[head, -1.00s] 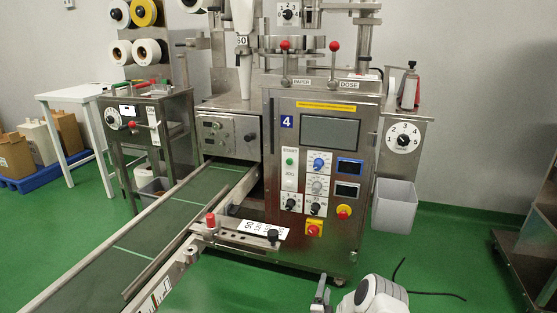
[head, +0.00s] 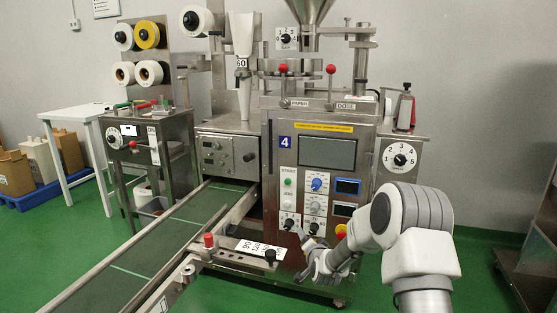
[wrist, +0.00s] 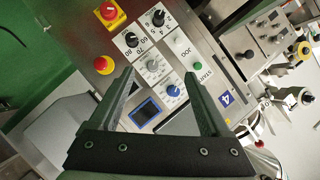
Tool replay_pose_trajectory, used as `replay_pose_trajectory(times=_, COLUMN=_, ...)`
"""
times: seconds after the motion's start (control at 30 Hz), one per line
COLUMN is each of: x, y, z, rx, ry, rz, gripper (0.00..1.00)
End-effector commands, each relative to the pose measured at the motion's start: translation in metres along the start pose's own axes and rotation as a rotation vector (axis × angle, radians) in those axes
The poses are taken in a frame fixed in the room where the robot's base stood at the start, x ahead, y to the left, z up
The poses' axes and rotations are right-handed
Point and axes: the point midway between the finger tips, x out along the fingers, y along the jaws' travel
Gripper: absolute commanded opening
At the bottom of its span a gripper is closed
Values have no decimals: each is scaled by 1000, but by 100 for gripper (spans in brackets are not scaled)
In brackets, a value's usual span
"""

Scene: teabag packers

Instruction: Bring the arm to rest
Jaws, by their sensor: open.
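My gripper (wrist: 160,90) is open in the wrist view, its two fingers spread apart with nothing held between them. The control panel of the teabag packing machine (wrist: 165,62) lies beyond the fingertips, with a blue knob (wrist: 173,91) and a small display (wrist: 146,110) seen between the fingers. In the head view, my gripper (head: 306,258) is in front of the lower part of the machine's cabinet (head: 325,118). My arm reaches up from the bottom right and partly hides the red emergency button area. I cannot tell whether the fingers touch the panel.
A paper reel stand (head: 150,95) and a white table (head: 75,112) stand at left.

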Motion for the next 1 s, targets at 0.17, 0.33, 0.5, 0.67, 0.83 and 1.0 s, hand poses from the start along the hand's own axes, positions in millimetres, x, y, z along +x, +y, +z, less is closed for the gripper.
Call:
replay_pose_trajectory(times=0.17, x=-41, y=-38, z=-28, rx=-131, ry=-76, rz=38, gripper=81)
replay_pose_trajectory(times=0.33, x=-88, y=-61, z=-47, rx=-247, ry=-147, rz=84, gripper=81)
replay_pose_trajectory(times=0.5, x=-142, y=-77, z=-63, rx=-352, ry=-215, rz=135, gripper=81)
replay_pose_trajectory(times=0.67, x=-197, y=-85, z=-73, rx=-441, ry=-277, rz=184, gripper=81)
replay_pose_trajectory(times=0.83, x=-260, y=-85, z=-79, rx=-521, ry=-345, rz=236, gripper=81)
replay_pose_trajectory(times=1.0, x=-325, y=-80, z=-78, rx=-590, ry=-415, rz=282, gripper=81)
